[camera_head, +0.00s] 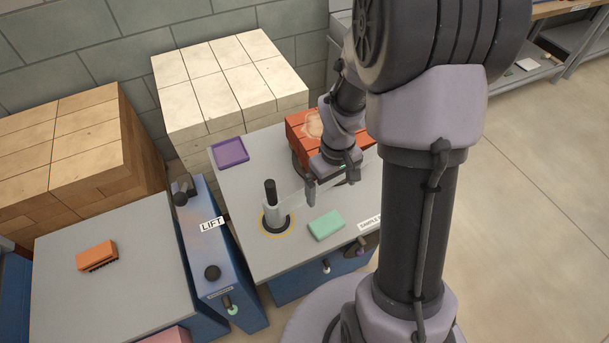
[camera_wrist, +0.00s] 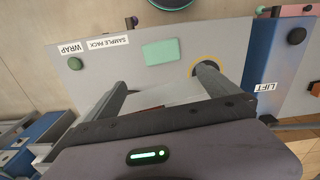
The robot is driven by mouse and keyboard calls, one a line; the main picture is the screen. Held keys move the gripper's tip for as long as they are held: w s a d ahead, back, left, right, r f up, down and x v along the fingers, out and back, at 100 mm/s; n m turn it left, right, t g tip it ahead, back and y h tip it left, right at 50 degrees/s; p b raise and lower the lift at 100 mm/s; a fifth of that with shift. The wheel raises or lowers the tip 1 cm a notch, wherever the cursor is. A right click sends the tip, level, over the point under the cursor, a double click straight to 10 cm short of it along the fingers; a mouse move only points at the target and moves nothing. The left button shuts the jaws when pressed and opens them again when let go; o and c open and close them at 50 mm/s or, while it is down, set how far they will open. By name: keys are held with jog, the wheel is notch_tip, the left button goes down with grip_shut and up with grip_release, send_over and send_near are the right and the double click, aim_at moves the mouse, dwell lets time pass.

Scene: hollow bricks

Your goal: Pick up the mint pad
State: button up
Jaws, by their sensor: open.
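The mint pad (camera_head: 326,225) is a flat, pale green block lying on the grey table top, near its front edge. It also shows in the wrist view (camera_wrist: 161,53), just beyond my fingertips. My gripper (camera_head: 332,182) is open above the table, behind the pad and apart from it. In the wrist view the two fingers of my gripper (camera_wrist: 163,84) stand wide apart, with the pad ahead of the gap between them. No part of the pad is hidden in either view.
A black-topped post (camera_head: 270,190) stands in a yellow-ringed spot left of the pad, with a clear panel beside it. A purple tray (camera_head: 230,152) lies at the back left. A blue LIFT unit (camera_head: 222,262) adjoins the table.

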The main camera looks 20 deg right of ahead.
jog(key=b, duration=0.4)
send_over(326, 222)
notch_tip(326, 222, down, 11)
jog(key=shift+f, duration=0.15)
notch_tip(326, 222, down, 6)
jog(key=b, duration=0.3)
jog(key=shift+r, duration=0.3)
jog(key=c, duration=1.1)
